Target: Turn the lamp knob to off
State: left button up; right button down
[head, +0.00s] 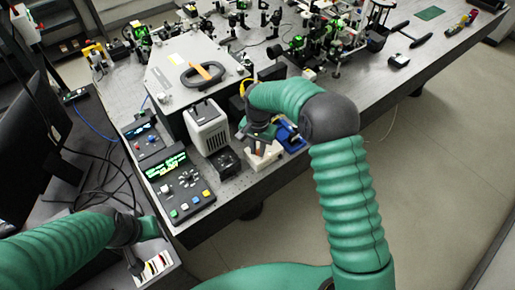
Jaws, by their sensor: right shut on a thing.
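My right gripper (259,148) points down over a small white block (263,159) near the bench's front edge. Its fingers are shut on a small brownish thing, mostly hidden and too small to identify. To its left is a small black box (227,160) with a round top part that looks like a knob; whether this is the lamp knob I cannot tell. A white vented housing (208,128) stands behind that box. My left gripper (138,257) is low at the left, over a tray, and its fingers are unclear.
A control box with a lit green display and coloured buttons (180,184) sits at the bench corner. Another display unit (147,139) is behind it. A blue part (290,137) lies beside the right gripper. A grey enclosure (186,76) and optics fill the back.

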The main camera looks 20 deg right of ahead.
jog(key=n, duration=0.2)
jog(key=n+p, duration=0.1)
jog(key=n, duration=0.1)
jog(key=shift+w+d+r, duration=0.15)
jog(key=shift+w+r, duration=0.1)
jog(key=shift+w, duration=0.05)
jog(key=shift+n+p, duration=0.4)
jog(key=shift+n, duration=2.1)
jog(key=c, duration=1.5)
grip_release()
jog(key=shift+o, duration=1)
jog(key=shift+f, duration=0.25)
